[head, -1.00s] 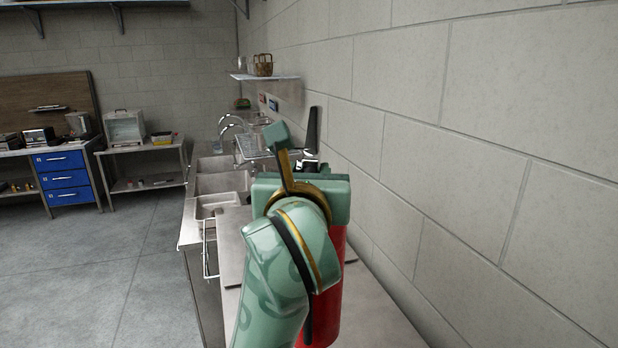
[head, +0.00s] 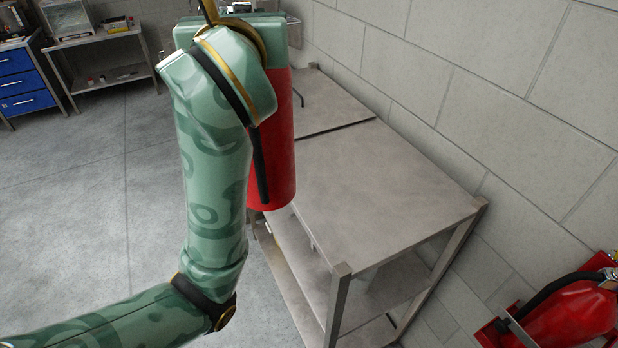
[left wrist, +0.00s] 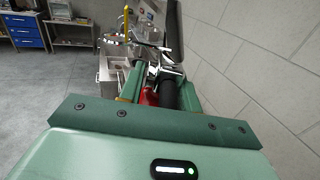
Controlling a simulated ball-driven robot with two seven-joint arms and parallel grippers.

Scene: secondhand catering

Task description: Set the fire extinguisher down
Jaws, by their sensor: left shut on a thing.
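The red fire extinguisher (head: 281,150) hangs upright from my left gripper, at the left edge of a grey metal table (head: 385,180) in the head view. Its base appears above the tabletop level or beside its edge; I cannot tell the exact gap. My arm and hand hide its left side and top. In the left wrist view, my left gripper (left wrist: 158,88) is shut on the top of the extinguisher, with a bit of red and the black hose or handle showing between the fingers. My right gripper is not in view.
A second red fire extinguisher (head: 570,318) sits in a red holder at the lower right, by the block wall (head: 500,80). The tabletop is bare, with a lower shelf (head: 385,280) beneath. Open floor (head: 90,200) lies to the left. Blue drawers (head: 20,85) stand far left.

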